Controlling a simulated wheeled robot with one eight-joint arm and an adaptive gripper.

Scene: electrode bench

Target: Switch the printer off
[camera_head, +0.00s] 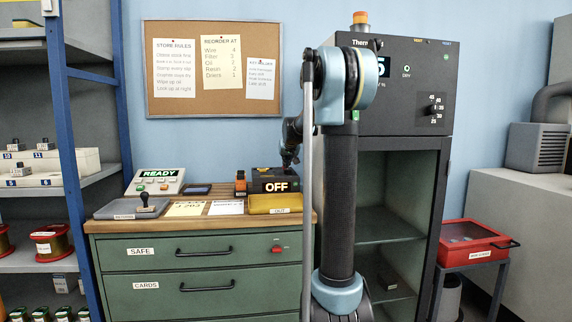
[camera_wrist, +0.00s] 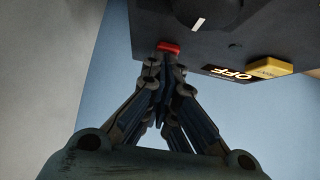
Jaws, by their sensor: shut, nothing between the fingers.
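A dark box, seemingly the printer (camera_head: 265,175), stands at the right of the bench top, partly hidden by my arm. Its display (camera_head: 281,186) reads OFF, lit white. In the wrist view the box (camera_wrist: 205,42) shows a red button (camera_wrist: 168,47), the OFF display (camera_wrist: 228,74), a knob with a white mark (camera_wrist: 198,24) and a yellow button (camera_wrist: 269,68). My gripper (camera_wrist: 165,58) is shut and empty, its fingertips right at the red button; whether they touch it I cannot tell. In the head view my gripper (camera_head: 288,161) is at the box's top.
A panel reading READY (camera_head: 158,175) stands at the left of the bench. A stamp (camera_head: 146,204) on a grey pad, papers (camera_head: 186,209) and a yellow OUT tray (camera_head: 270,203) lie in front. A tall dark cabinet (camera_head: 408,110) stands at the right.

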